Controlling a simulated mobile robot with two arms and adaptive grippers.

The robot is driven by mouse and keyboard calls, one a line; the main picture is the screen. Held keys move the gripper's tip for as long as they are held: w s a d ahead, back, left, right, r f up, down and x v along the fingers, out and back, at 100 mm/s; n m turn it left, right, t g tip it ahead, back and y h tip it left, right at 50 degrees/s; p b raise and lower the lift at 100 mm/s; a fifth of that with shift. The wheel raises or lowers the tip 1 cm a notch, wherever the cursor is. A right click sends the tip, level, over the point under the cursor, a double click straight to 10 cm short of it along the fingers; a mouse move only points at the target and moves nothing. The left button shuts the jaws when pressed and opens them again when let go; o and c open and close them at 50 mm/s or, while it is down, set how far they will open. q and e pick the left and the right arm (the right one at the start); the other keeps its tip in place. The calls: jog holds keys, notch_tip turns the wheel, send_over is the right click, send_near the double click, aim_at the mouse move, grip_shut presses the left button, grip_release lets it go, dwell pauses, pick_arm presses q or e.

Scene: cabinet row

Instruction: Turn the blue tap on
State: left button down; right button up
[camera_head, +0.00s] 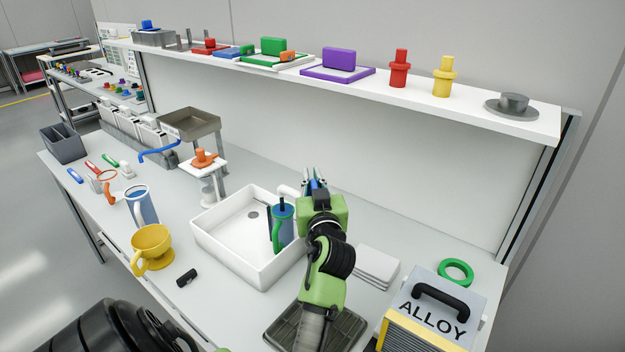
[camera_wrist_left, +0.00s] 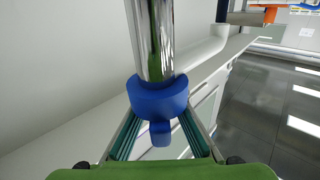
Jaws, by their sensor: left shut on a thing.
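The blue tap (camera_wrist_left: 158,97) is a blue collar with a short lever (camera_wrist_left: 160,134) on a chrome pipe (camera_wrist_left: 154,40), in the left wrist view. My left gripper (camera_wrist_left: 160,125) is shut on the blue tap, with a teal finger on each side of the lever. In the head view the same gripper (camera_head: 314,182) is at the back right of the white basin (camera_head: 222,252), and largely hides the tap. A white spout (camera_head: 288,191) reaches left over the basin. My right gripper is not in view.
A blue-green mug (camera_head: 284,229) stands in the basin under the spout. A yellow cup (camera_head: 152,242), a blue mug (camera_head: 142,206) and a black piece (camera_head: 186,278) are to the left. White plates (camera_head: 377,267) and an ALLOY box (camera_head: 436,305) are to the right. A shelf (camera_head: 440,105) runs behind.

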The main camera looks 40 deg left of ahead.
pick_arm(q)
jog(key=c, duration=2.1)
grip_release()
notch_tip(320, 180, up, 10)
